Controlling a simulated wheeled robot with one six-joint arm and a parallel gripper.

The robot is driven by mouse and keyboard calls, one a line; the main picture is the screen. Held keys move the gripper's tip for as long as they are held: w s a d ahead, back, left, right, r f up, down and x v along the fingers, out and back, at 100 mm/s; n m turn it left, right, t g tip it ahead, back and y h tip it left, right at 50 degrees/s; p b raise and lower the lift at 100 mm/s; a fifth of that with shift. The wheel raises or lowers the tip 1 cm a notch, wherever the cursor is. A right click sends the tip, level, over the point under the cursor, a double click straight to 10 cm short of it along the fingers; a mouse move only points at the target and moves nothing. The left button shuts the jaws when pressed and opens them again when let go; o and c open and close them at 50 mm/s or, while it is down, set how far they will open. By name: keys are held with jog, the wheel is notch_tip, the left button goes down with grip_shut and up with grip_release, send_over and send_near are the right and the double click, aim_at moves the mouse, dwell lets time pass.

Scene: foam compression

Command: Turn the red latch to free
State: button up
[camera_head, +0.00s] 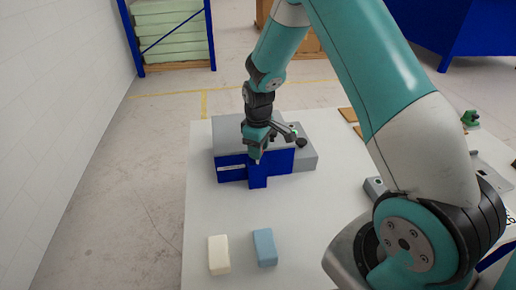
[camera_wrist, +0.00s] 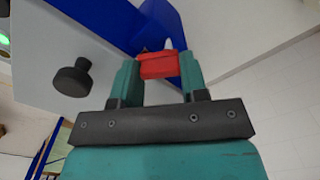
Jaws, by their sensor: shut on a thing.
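The red latch (camera_wrist: 158,65) shows in the wrist view between the two teal fingers of my gripper (camera_wrist: 160,72), which is shut on it. It sits in front of the blue part (camera_wrist: 137,22) of the machine. In the head view my gripper (camera_head: 257,154) points down at the blue front (camera_head: 258,175) of the grey machine (camera_head: 228,130). The latch is hidden behind my gripper in that view. The exact angle of the latch is hard to tell.
A black knob (camera_wrist: 72,77) stands out from the grey face beside my gripper. A cream block (camera_head: 219,255) and a light blue block (camera_head: 265,247) lie on the white table (camera_head: 205,205) in front. The table around them is clear. A rack with green foam (camera_head: 170,32) stands behind.

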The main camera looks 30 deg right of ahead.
jog(key=m, duration=0.5)
jog(key=shift+s+m, duration=0.15)
jog(key=shift+m, duration=0.15)
jog(key=m, duration=0.5)
jog(key=shift+s+b, duration=0.1)
jog(key=shift+b, duration=0.3)
jog(key=shift+r+m, duration=0.1)
jog(key=shift+m, duration=0.2)
jog(key=o, duration=0.9)
notch_tip(320, 180, up, 17)
jog(key=shift+r+b, duration=0.15)
jog(key=shift+b, duration=0.95)
